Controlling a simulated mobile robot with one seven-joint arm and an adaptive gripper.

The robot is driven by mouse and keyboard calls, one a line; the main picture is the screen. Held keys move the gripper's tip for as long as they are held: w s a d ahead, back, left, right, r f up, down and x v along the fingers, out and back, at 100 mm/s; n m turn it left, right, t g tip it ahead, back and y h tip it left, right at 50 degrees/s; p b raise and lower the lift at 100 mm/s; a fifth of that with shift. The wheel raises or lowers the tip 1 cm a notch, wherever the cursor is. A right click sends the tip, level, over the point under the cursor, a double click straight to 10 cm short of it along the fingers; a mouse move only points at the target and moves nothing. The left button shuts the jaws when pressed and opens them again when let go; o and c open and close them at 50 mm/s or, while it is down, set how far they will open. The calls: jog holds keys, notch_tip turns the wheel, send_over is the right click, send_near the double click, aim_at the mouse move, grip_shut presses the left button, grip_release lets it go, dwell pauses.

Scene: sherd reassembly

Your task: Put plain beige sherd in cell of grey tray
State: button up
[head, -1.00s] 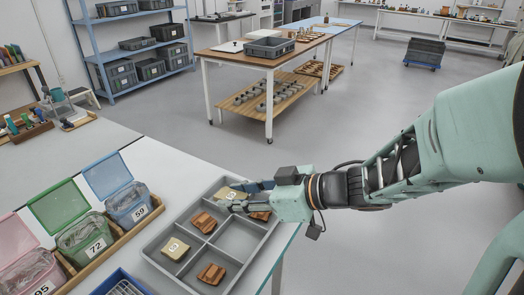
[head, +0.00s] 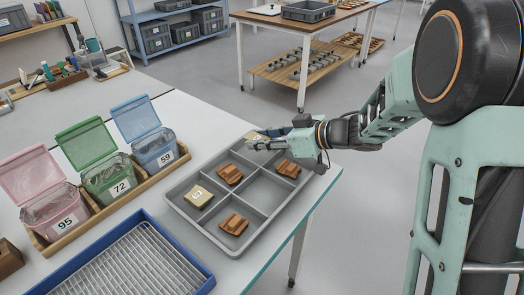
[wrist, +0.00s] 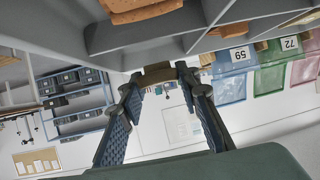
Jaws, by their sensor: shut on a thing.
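My gripper (head: 258,144) reaches in from the right, low over the far-left cell of the grey tray (head: 213,240). It is shut on the plain beige sherd (head: 253,135), which shows partly behind the fingers in the head view. In the wrist view the sherd (wrist: 158,74) is a dark brownish piece between the two fingertips. Whether it touches the tray floor I cannot tell. Another beige sherd (head: 199,196), with a pale mark on top, lies in the near-left cell. The middle-right cell (head: 261,196) is empty.
Reddish-brown sherds (head: 230,174) lie in the middle-left, far-right (head: 288,169) and near-right (head: 234,225) cells. Lidded boxes numbered 95, 72 (head: 110,181) and 59 stand in a wooden rack at left. A blue-rimmed wire tray (head: 137,265) lies in front.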

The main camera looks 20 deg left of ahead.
aim_at(262, 156)
jog(key=shift+w+f+b, duration=0.2)
jog(key=shift+f+b, duration=0.45)
jog(key=shift+f, duration=1.15)
jog(key=shift+f, duration=0.1)
jog(key=o, duration=0.9)
jog(key=shift+d+r, duration=0.15)
jog(key=shift+r, duration=0.15)
jog(key=p+v, duration=0.4)
jog(key=v, duration=0.7)
jog(key=shift+d+r, duration=0.1)
jog(key=shift+d, duration=0.15)
